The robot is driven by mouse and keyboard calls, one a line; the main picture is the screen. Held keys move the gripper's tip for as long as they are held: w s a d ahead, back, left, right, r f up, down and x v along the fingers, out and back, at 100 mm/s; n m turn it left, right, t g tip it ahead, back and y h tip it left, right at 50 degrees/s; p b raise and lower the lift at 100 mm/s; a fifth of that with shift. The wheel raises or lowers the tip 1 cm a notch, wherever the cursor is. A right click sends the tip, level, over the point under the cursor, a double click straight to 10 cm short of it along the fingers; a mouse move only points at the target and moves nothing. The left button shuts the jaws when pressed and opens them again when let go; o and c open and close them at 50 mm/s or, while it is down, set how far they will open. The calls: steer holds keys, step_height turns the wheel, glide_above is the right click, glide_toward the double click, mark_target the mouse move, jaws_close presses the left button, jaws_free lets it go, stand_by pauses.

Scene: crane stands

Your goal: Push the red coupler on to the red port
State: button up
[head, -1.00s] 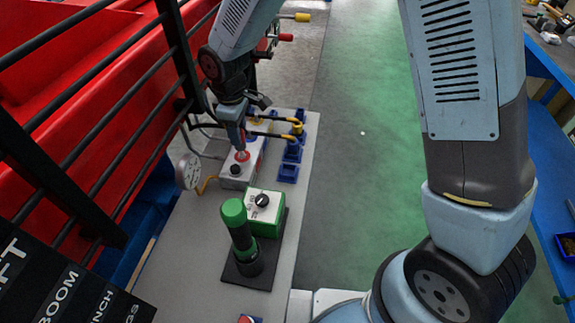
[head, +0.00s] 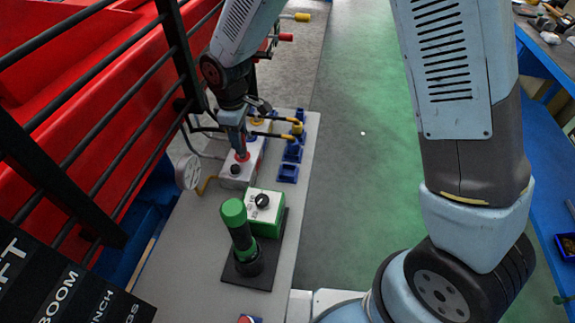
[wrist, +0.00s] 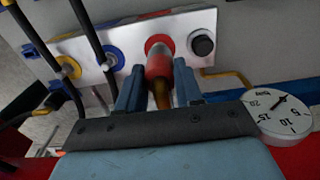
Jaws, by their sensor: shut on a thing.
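The red coupler (wrist: 159,66) is between the fingers of my gripper (wrist: 158,80) in the wrist view, with a brass-coloured part behind it. My gripper is shut on it. The coupler's front end is at the red port (wrist: 158,43) on the pale port block (wrist: 130,35), roughly in line with it. I cannot tell how far on it sits. In the head view, my gripper (head: 240,148) points down at the port block (head: 232,177), with the red ring of the port (head: 242,157) at its tip.
Yellow (wrist: 68,67) and blue (wrist: 112,57) ports with black hoses are left of the red one. A black knob (wrist: 202,43) and a gauge (wrist: 279,115) are to the right. A green lever (head: 240,230) and green switch box (head: 264,210) stand nearer. Black rails (head: 100,125) are at left.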

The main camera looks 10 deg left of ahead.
steer(key=shift+f, duration=0.6)
steer(key=o, duration=1.2)
steer(key=shift+r, duration=2.5)
steer(key=shift+r, duration=0.1)
